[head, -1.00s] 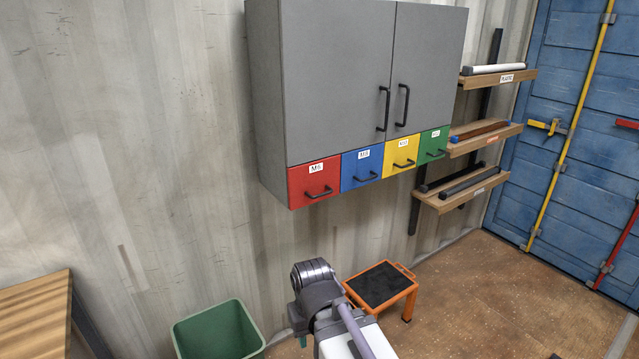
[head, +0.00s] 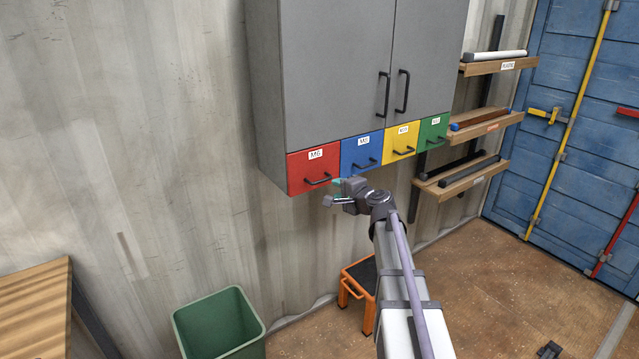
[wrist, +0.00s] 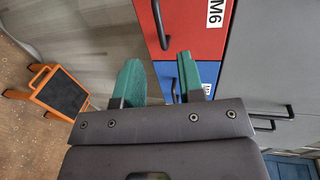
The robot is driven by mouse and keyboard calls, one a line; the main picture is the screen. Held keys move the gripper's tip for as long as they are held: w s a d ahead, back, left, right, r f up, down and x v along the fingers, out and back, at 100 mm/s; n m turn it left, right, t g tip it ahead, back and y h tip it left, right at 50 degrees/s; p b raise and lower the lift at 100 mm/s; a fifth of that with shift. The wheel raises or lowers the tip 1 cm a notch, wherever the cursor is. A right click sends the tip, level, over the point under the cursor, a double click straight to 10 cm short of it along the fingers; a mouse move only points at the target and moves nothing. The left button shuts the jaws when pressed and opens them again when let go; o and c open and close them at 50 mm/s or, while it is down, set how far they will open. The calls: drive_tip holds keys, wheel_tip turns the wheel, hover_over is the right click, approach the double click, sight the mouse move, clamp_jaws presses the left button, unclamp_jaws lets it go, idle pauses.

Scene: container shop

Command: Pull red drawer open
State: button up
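The red drawer (head: 300,170), labelled M6, is shut at the left end of a row of drawers under the grey cabinet. Its black bar handle (head: 318,182) is on its front. In the wrist view the red drawer (wrist: 190,25) fills the upper middle, and its handle (wrist: 159,22) lies beyond the fingertips, toward the top of the picture. My gripper (head: 335,191) is just right of the handle in the head view. In the wrist view my gripper (wrist: 160,72) has its two green fingers apart, with nothing held between them.
The blue drawer (head: 362,154) is beside the red one, then yellow (head: 405,138) and green (head: 433,130); all are shut. The grey cabinet (head: 335,70) is above. An orange step stool (head: 358,283) and a green bin (head: 215,325) stand on the floor below.

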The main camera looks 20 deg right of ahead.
sight(320, 182)
drive_tip(key=b+x, duration=0.2)
drive_tip(key=x, duration=0.8)
drive_tip(key=shift+w+f, duration=0.15)
drive_tip(key=shift+w+a, duration=0.15)
drive_tip(key=shift+w, duration=0.1)
drive_tip(key=shift+c, duration=0.3)
clamp_jaws()
